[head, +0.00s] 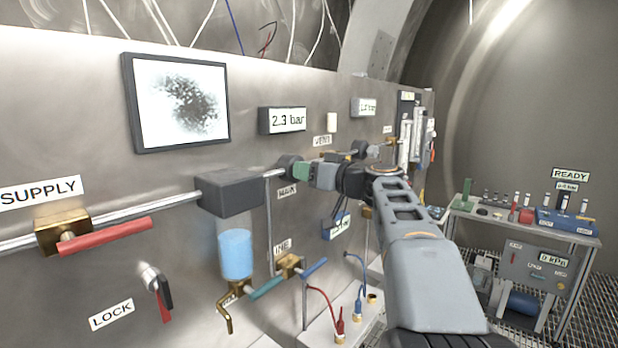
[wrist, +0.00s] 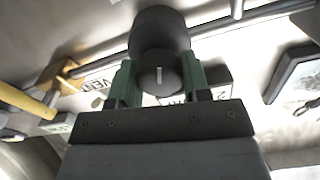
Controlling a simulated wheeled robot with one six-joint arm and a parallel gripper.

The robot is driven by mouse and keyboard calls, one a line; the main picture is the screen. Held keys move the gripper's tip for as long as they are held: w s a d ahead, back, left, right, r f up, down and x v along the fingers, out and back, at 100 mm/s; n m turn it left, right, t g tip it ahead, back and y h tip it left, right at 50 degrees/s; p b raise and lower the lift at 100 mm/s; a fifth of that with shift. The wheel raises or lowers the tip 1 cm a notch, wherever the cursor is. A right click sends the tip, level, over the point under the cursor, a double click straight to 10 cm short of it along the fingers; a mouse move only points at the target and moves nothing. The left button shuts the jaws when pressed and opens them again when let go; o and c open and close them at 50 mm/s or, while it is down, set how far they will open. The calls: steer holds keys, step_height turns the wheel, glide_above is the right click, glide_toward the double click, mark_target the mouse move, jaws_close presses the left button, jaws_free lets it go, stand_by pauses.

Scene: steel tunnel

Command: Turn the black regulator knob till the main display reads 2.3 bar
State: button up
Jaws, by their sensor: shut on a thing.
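The black regulator knob (wrist: 158,78) is in the wrist view, with a short white mark on its face. The green fingers of my gripper (wrist: 158,85) stand on both sides of it and are shut on it. In the head view my gripper (head: 302,171) reaches the panel by the MAIN label (head: 287,192), and the dark round regulator (head: 289,162) shows just behind the fingers. The knob itself is mostly hidden there. The main display (head: 288,120) above it reads 2.3 bar.
A grey block with a blue bowl (head: 236,254) is left of my gripper. The red-handled supply valve (head: 105,236) and LOCK switch (head: 157,283) are further left. A second display (head: 364,107) is to the right. A bench (head: 520,228) with instruments stands at the far right.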

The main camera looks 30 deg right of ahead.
steer(key=o, duration=0.9)
steer(key=shift+b+v, duration=1.8)
steer(key=shift+v, duration=5.15)
